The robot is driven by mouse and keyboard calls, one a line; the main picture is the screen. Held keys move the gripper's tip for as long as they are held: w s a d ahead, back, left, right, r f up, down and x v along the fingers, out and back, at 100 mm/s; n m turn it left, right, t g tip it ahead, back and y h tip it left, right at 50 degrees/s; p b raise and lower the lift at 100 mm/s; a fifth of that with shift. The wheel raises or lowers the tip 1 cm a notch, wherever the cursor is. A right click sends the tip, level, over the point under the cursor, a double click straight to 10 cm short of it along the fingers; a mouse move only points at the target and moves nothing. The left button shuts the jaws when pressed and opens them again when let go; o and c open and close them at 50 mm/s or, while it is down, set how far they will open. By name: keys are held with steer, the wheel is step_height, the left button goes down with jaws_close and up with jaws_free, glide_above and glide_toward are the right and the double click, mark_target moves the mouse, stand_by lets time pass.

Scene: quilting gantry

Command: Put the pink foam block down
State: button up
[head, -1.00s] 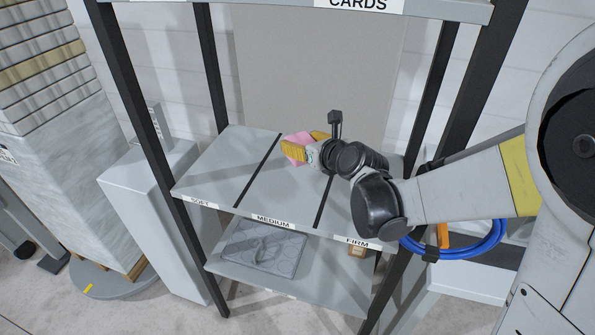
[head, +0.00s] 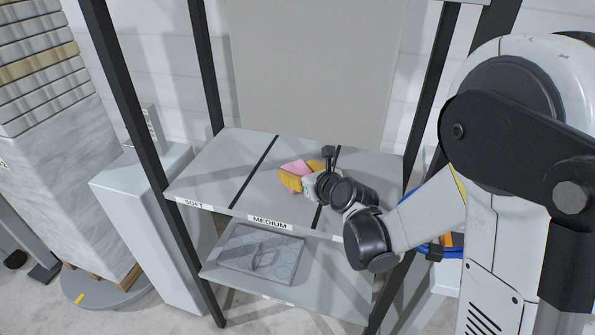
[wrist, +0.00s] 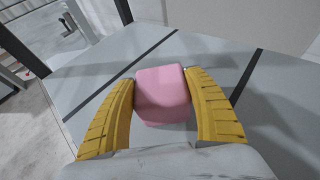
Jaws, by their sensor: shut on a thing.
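The pink foam block (wrist: 162,90) sits between the two yellow fingers of my gripper (wrist: 163,98) in the wrist view. The fingers press on its left and right sides. In the head view my gripper (head: 296,180) holds the pink block (head: 297,167) over the middle, MEDIUM section of the grey shelf (head: 262,200). I cannot tell whether the block's underside touches the shelf. The fingers hide part of the block in the head view.
Black strips divide the shelf into sections; SOFT (head: 194,203) is at the left. The left section is bare. A grey quilted tray (head: 262,253) lies on the lower shelf. Dark posts (head: 138,130) frame the rack.

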steer(key=o, duration=0.8)
steer(key=shift+f, duration=0.1)
steer(key=shift+r, duration=0.2)
steer(key=p+v, duration=0.3)
steer(key=v, duration=0.9)
